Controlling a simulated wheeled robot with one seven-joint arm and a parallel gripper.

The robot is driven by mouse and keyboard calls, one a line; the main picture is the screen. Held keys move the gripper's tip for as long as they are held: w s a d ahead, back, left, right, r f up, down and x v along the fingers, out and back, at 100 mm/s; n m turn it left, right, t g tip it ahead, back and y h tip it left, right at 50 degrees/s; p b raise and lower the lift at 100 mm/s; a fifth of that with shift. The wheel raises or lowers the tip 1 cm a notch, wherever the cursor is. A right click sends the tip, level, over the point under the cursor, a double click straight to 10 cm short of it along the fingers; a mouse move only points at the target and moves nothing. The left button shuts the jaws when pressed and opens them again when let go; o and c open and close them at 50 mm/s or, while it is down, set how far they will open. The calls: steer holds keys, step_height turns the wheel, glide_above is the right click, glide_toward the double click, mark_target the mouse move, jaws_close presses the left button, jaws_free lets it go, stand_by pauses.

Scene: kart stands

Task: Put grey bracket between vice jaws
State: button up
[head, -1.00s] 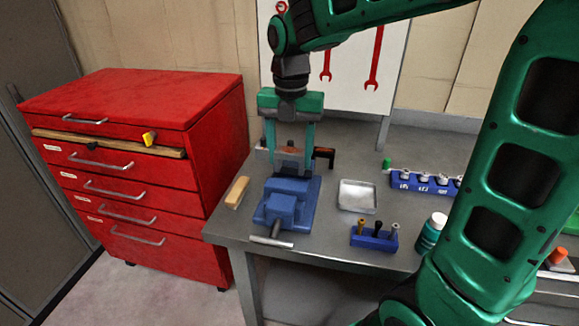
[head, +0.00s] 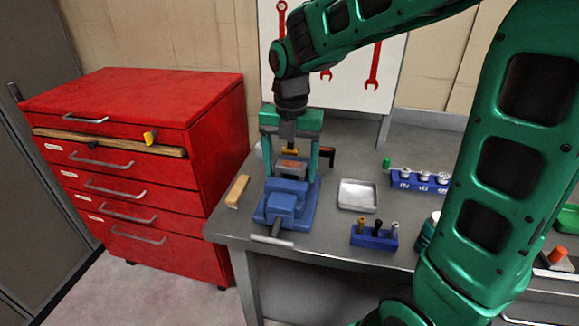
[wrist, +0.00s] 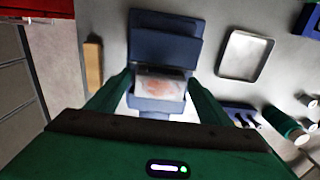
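The grey bracket (head: 292,166), with rusty red patches on top, sits at the blue vice (head: 290,205). In the wrist view the bracket (wrist: 163,86) lies between the vice's rear jaw (wrist: 165,47) and its front part (wrist: 155,104). My gripper (head: 291,170) points down over the vice, one green finger on each side of the bracket. In the wrist view my gripper (wrist: 160,82) is spread, with narrow gaps between fingers and bracket. The bracket's lower part is hidden, so I cannot tell whether both jaws touch it.
A wooden block (head: 237,191) lies left of the vice on the grey bench. A metal tray (head: 357,195), a blue holder with small tools (head: 374,236) and a blue rack (head: 420,182) stand to the right. A red cabinet (head: 140,170) stands left of the bench.

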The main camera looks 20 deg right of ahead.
mark_target(290, 164)
steer(key=shift+r, duration=0.15)
step_height(290, 164, up, 12)
stand_by(0.5)
stand_by(0.4)
